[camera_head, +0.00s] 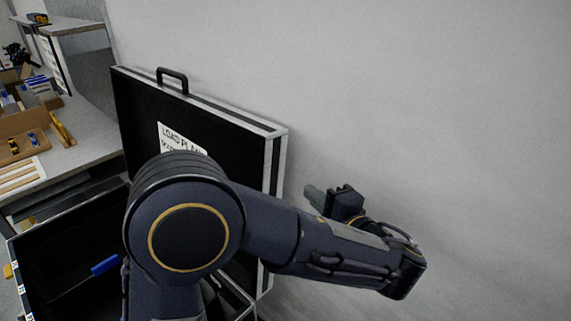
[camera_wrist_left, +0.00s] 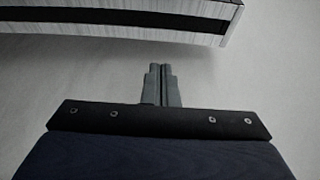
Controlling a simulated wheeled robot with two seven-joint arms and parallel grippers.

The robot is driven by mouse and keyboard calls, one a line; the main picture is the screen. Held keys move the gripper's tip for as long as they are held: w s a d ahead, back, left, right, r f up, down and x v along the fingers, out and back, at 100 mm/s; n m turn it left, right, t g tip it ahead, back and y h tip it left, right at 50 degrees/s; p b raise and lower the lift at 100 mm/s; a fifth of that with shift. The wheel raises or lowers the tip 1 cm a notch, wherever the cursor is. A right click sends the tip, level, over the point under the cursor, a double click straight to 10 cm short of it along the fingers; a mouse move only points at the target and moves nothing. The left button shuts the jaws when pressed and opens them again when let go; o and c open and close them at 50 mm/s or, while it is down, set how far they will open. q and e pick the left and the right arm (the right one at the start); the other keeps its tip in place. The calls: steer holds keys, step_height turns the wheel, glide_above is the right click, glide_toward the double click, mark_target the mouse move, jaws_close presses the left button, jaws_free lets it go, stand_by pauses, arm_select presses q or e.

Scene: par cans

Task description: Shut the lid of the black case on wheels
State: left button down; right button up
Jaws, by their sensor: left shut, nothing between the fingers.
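The black case (camera_head: 60,245) stands open at the lower left in the head view, and my arm hides much of it. Its lid (camera_head: 135,110) stands upright near the grey wall, with silver edges, a black handle (camera_head: 172,77) on top and a white "LOAD PLAN" sheet (camera_head: 180,137) inside. My left arm crosses in front of the lid. My left gripper (camera_head: 312,193) is shut and empty, just right of the lid's right edge. In the left wrist view the shut fingers (camera_wrist_left: 160,72) point toward the silver and black lid edge (camera_wrist_left: 130,18), apart from it. The case's wheels are hidden.
A plain grey wall (camera_head: 430,90) fills the right side behind the lid. A blue object (camera_head: 104,265) shows inside the case.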

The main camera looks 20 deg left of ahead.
arm_select(q)
steer(key=x, duration=0.3)
steer(key=p+x, duration=0.1)
steer(key=x, duration=0.2)
steer(key=p+x, duration=0.1)
steer(key=x, duration=0.2)
steer(key=shift+w+r, duration=0.3)
steer(key=shift+w, duration=0.1)
